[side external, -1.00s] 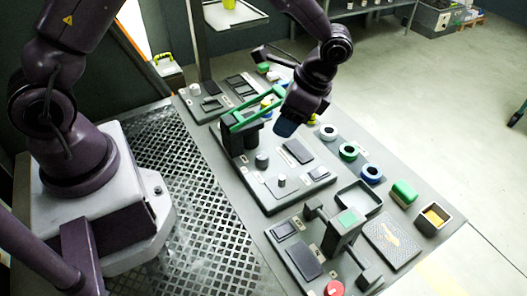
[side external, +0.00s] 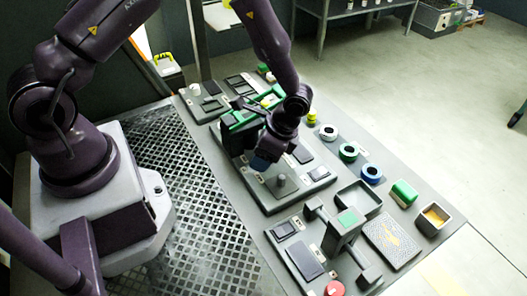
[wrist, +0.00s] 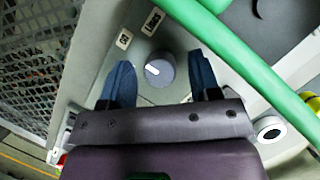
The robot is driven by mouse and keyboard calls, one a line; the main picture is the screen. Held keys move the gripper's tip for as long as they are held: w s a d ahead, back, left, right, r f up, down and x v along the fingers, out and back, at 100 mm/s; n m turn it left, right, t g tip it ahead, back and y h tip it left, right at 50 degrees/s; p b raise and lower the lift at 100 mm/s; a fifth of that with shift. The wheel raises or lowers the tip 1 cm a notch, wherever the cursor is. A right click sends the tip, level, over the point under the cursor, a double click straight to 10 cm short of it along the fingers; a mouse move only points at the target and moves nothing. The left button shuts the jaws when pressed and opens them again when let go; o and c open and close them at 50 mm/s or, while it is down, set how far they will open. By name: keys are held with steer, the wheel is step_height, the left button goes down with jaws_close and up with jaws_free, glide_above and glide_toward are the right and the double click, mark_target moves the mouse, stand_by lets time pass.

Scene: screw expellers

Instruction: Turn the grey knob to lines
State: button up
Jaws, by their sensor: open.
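The grey knob (wrist: 159,70) is round with a short white pointer mark that points to the left in the wrist view. Two small white labels, one upper (wrist: 152,20) and one lower (wrist: 124,38), lie on the panel up and left of it. Their print is too small to read surely. My gripper (wrist: 161,62) is open, with one blue finger on each side of the knob; whether they touch it I cannot tell. In the side external view my gripper (side external: 262,160) points down over the panel and hides the knob.
A green bar (wrist: 235,55) crosses close to the right finger in the wrist view.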

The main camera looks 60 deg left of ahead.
steer(key=c, duration=0.9)
steer(key=shift+m, duration=0.3)
steer(key=m+t, duration=0.1)
steer(key=m, duration=0.1)
steer(key=m+t+y, duration=0.1)
steer(key=m, duration=0.2)
steer(key=shift+d+r, duration=0.1)
steer(key=m+t, duration=0.1)
steer(key=m, duration=0.2)
steer(key=m+t, duration=0.1)
steer(key=m, duration=0.2)
steer(key=shift+s, duration=0.1)
steer(key=shift+m, duration=0.3)
steer(key=o, duration=0.9)
